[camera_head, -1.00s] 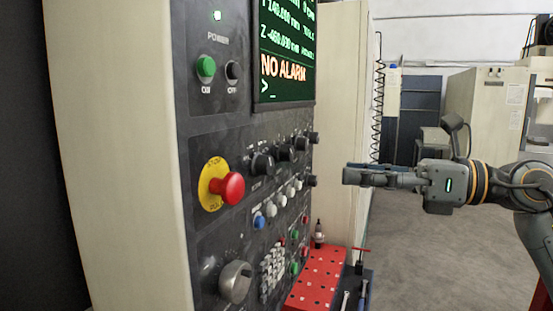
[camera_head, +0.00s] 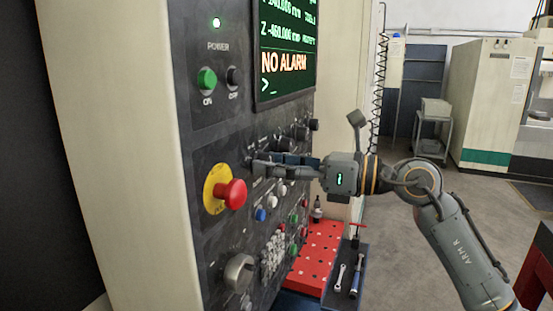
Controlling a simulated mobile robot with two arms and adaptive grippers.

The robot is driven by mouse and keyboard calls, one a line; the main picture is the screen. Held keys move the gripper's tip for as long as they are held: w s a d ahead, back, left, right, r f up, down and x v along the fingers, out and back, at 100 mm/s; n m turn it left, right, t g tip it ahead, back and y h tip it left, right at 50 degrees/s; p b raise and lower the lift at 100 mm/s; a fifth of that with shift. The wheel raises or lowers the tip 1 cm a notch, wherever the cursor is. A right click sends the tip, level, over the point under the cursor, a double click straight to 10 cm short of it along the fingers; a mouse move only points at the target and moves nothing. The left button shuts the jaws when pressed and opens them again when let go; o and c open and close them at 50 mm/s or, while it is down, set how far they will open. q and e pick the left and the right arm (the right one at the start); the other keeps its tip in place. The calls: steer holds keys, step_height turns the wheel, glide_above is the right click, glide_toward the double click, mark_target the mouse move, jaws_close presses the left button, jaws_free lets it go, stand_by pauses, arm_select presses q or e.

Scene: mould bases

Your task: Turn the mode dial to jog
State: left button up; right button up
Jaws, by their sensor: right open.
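A row of black rotary dials runs along the middle of the control panel (camera_head: 225,125). One black dial (camera_head: 282,143) and a farther black dial (camera_head: 300,132) show just above my right gripper. Their labels are too small to read, so I cannot tell which is the mode dial or where it points. My right gripper (camera_head: 260,164) is open, its fingers pointing left at the panel, at the near end of the row. The fingers hide the nearest dial. I cannot tell whether they touch it. My left gripper is not in view.
A red emergency stop button (camera_head: 233,193) on a yellow disc sticks out left of the fingertips. A large grey knob (camera_head: 238,272) and small coloured buttons are below. A red perforated shelf (camera_head: 320,245) and a tool tray (camera_head: 350,285) stand beneath my arm.

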steer(key=shift+c, duration=0.2)
steer(key=c, duration=1.1)
steer(key=shift+n+b, duration=3.9)
steer(key=shift+b, duration=0.65)
steer(key=o, duration=1.1)
steer(key=shift+o, duration=0.2)
steer(key=shift+d, duration=0.1)
